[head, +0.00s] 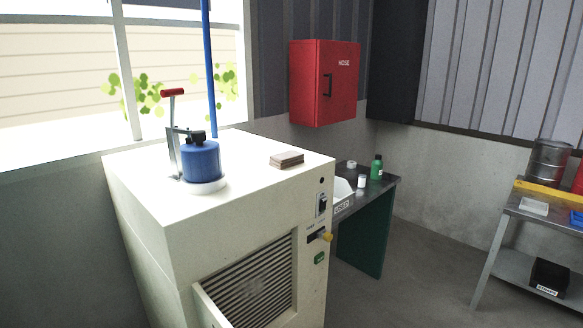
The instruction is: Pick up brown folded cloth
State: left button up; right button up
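The brown folded cloth (287,159) lies flat as a small stack on top of a white machine cabinet (140,185), near the back right part of its top. It looks brown with a paler layer or edge. Neither of my grippers is in the head view, so their place relative to the cloth is not shown.
A blue canister (201,160) with a red-handled lever (173,93) stands left of the cloth on the cabinet. A dark bench (377,185) with a green bottle (376,167) stands behind right. A red hose box (323,83) hangs on the wall.

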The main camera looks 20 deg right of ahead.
aim_at(290, 158)
jog(key=k, duration=0.85)
jog(key=u, duration=3.1)
jog(key=k+l, duration=1.5)
jog(key=l, duration=0.25)
jog(key=k+l, duration=0.7)
jog(key=l, duration=0.15)
